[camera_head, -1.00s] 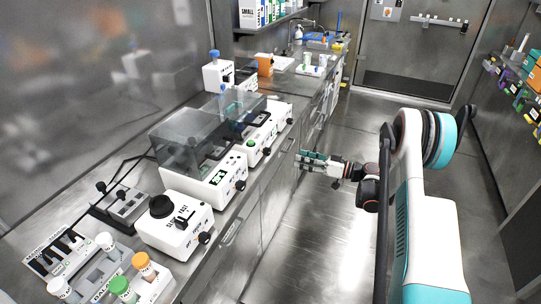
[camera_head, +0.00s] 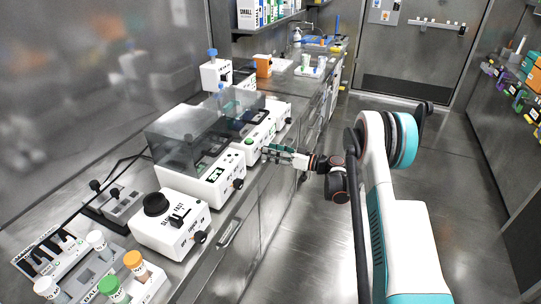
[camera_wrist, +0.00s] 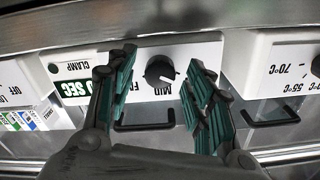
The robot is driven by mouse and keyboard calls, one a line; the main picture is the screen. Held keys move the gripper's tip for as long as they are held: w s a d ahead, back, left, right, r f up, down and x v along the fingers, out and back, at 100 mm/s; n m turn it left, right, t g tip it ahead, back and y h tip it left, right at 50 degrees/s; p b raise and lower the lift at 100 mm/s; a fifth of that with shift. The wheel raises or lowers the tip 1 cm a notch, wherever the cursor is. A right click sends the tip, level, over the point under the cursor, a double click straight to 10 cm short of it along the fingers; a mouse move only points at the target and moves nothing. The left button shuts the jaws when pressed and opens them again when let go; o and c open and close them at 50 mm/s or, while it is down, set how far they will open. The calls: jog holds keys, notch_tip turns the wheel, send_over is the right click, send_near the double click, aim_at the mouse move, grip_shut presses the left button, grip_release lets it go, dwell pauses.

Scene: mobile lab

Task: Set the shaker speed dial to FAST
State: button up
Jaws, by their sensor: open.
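The shaker (camera_head: 268,125) is a white box on the left bench, beyond the clear-lidded unit.
A clear-lidded white unit (camera_head: 190,150) stands nearer. A neighbouring panel with temperature labels (camera_wrist: 275,65) is at right in the wrist view. Black handles (camera_wrist: 145,125) stick out below the dial. A white knobbed unit (camera_head: 168,232) and tube rack (camera_head: 140,288) are nearest. The aisle floor is clear.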

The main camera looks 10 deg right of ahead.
jog(key=shift+w+a, duration=0.25)
jog(key=shift+a, duration=0.15)
jog(key=c, duration=1.1)
jog(key=shift+m, duration=0.4)
jog(key=m, duration=2.3)
